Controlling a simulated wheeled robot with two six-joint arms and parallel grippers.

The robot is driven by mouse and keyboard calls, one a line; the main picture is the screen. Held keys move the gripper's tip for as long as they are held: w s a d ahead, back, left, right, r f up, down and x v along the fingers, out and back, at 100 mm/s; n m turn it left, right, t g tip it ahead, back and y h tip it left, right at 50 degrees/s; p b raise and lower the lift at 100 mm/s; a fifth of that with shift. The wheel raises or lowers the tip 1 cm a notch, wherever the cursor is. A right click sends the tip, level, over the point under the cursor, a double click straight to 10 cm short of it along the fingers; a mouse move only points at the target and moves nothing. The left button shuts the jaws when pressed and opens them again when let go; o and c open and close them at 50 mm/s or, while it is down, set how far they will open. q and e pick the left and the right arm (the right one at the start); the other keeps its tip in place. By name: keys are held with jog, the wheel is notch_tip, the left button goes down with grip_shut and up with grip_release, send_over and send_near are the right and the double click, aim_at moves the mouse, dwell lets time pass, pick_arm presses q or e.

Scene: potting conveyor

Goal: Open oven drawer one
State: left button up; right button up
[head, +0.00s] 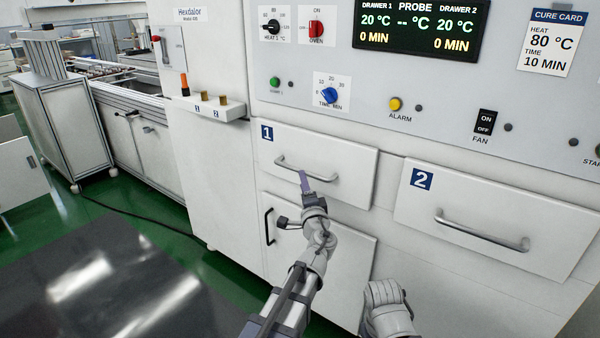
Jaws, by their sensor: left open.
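Oven drawer one (345,163) is a white front with a blue "1" label and looks shut. Its bar handle (322,176) runs across the middle of the front.
Drawer two (560,230), with its own bar handle (480,232), sits to the right and looks shut. A lower door (340,255) with a black handle (269,227) is below drawer one. The control panel (440,90) is above.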

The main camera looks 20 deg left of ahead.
pick_arm(q)
jog(key=x, duration=0.6)
jog(key=shift+w+a+p, duration=0.1)
jog(key=shift+p, duration=0.3)
grip_shut()
dwell(0.9)
